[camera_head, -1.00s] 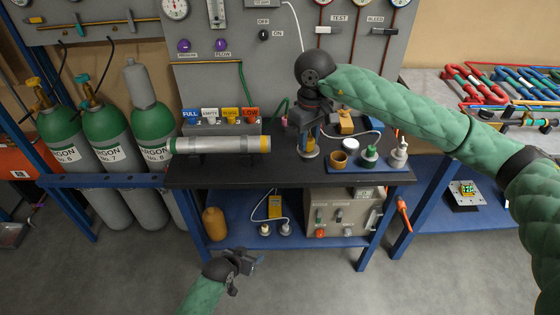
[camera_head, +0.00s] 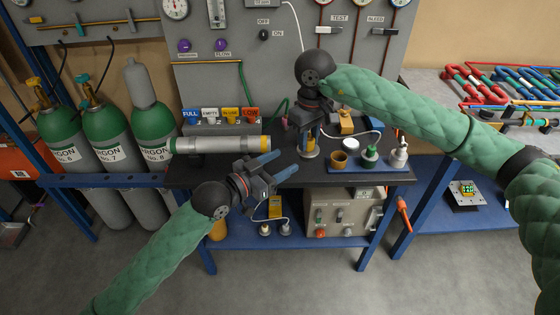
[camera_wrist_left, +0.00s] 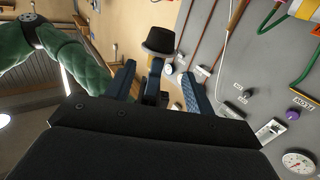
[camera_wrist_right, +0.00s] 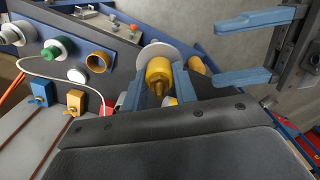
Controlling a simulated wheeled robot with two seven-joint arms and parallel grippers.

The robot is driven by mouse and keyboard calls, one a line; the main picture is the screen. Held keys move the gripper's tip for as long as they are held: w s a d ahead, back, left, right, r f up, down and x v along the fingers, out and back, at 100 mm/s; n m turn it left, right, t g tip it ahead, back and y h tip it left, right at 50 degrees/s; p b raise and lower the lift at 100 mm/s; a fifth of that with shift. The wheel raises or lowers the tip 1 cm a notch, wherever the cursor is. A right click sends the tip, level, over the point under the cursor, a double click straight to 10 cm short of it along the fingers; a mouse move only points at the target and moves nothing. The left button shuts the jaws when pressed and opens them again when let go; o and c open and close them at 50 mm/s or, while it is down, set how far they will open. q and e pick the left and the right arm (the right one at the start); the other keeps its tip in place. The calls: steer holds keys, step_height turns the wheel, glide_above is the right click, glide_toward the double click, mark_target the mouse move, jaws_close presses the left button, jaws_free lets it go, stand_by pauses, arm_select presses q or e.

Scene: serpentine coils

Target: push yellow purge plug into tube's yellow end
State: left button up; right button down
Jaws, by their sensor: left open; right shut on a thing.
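The grey tube (camera_head: 215,145) lies level on the bench, green end left and yellow end (camera_head: 264,145) right. My right gripper (camera_head: 309,138) points down right of the tube, shut on the yellow purge plug (camera_head: 309,148). The right wrist view shows the plug (camera_wrist_right: 159,72) between its fingers, a pale round disc behind it; whether they touch is unclear. My left gripper (camera_head: 288,163) is open and empty, in front of and just below the tube's yellow end, fingers pointing right. Its two blue fingers show in the right wrist view, near the plug.
Labelled blocks (camera_head: 222,116) stand behind the tube. A gauge panel (camera_head: 240,75) rises behind the bench. Green argon cylinders (camera_head: 107,135) stand at left.

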arm_select(q)
steer(key=x, duration=0.8)
steer(key=r+x, duration=0.1)
steer(key=x, duration=0.3)
steer(key=shift+s+d+r, duration=0.15)
steer(key=shift+s+d, duration=0.05)
steer(key=shift+s, duration=0.05)
